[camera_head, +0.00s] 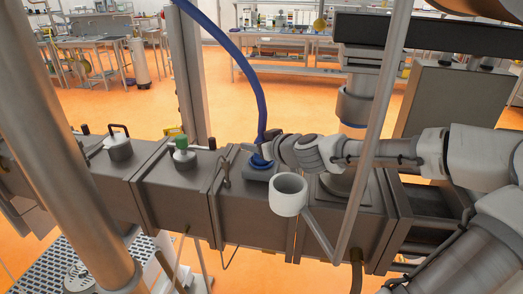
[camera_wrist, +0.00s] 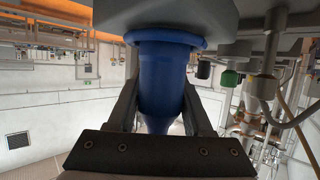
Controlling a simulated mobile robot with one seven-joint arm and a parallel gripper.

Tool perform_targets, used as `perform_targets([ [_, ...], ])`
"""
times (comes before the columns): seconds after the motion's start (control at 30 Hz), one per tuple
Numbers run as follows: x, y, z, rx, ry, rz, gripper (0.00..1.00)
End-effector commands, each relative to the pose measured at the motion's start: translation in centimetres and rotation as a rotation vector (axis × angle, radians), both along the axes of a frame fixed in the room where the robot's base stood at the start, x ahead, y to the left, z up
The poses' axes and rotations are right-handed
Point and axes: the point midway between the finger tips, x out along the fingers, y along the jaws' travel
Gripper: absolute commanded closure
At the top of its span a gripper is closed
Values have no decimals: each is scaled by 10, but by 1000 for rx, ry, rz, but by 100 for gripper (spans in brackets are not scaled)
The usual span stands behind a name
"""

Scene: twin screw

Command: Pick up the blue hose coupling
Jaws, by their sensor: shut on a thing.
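The blue hose coupling (camera_head: 260,161) is at the top of a grey block on the machine in the head view, with a blue hose (camera_head: 256,84) rising from it. My gripper (camera_head: 264,146) comes from the right and partly hides the coupling. In the wrist view the coupling (camera_wrist: 163,75) lies between both fingers of my gripper (camera_wrist: 160,100), which is shut on its body. Its wide flange is at or very close to the grey block (camera_wrist: 165,15); I cannot tell whether they touch.
A white cup-shaped part (camera_head: 288,195) on a slanted bar stands just in front of my gripper. A green-topped fitting (camera_head: 182,150) and a lidded port (camera_head: 118,145) are further left on the machine. A thick metal post (camera_head: 75,150) crosses the left foreground.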

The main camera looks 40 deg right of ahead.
Motion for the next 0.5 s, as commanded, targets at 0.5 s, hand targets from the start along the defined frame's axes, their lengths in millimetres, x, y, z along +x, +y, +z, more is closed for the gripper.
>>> perform_targets([
  [0.5,0,-1,19,-5,-1,-1,100],
])
